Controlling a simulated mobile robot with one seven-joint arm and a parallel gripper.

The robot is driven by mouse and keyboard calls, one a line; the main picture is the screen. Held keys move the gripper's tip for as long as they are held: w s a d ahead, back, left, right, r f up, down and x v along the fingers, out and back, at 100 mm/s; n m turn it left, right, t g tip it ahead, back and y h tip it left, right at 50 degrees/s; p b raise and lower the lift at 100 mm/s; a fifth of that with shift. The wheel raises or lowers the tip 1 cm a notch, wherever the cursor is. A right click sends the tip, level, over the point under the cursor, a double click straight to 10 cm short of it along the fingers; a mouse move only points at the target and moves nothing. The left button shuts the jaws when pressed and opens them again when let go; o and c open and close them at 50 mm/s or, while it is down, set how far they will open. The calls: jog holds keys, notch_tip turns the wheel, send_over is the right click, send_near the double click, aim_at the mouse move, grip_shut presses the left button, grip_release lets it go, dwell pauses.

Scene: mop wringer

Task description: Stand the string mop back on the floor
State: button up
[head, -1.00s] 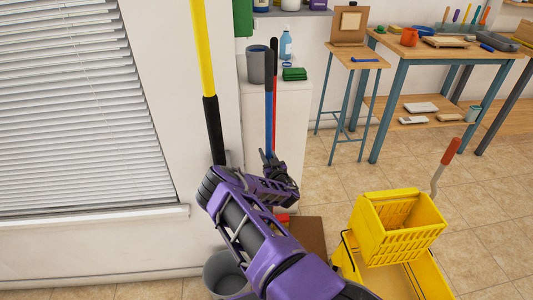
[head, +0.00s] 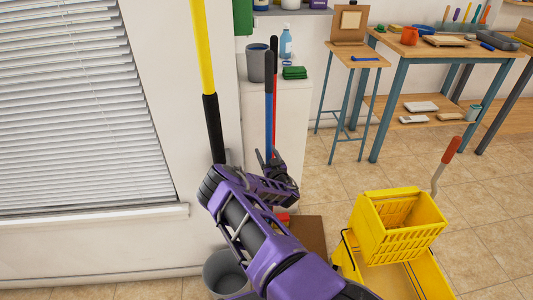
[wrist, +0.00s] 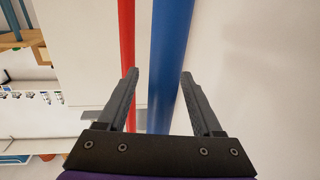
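A pole with a blue shaft (head: 268,105) and dark top stands close beside one with a red shaft (head: 275,110), by the white cabinet. A yellow pole with a black grip (head: 202,50) stands further left. All heads are hidden, so I cannot tell which is the string mop. My gripper (head: 267,158) is at the blue shaft. In the wrist view, the open fingers (wrist: 160,80) have the blue shaft (wrist: 170,50) between them, nearer the right finger. The red shaft (wrist: 127,40) passes by the left finger.
The yellow mop wringer (head: 398,225) with a red-handled lever sits on a yellow bucket (head: 400,278) at right. A grey bucket (head: 225,272) stands on the floor below my arm. A wall with a blind (head: 80,110) is at left. Tiled floor (head: 485,190) is clear at right.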

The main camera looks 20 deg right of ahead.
jog(key=shift+f, duration=0.1)
jog(key=shift+s, duration=0.1)
jog(key=s+p, duration=0.2)
jog(key=s, duration=1.5)
jog(key=shift+s+a+p, duration=0.15)
jog(key=shift+a+p, duration=0.15)
jog(key=s+p, duration=0.2)
jog(key=s, duration=0.6)
jog(key=shift+a, duration=0.1)
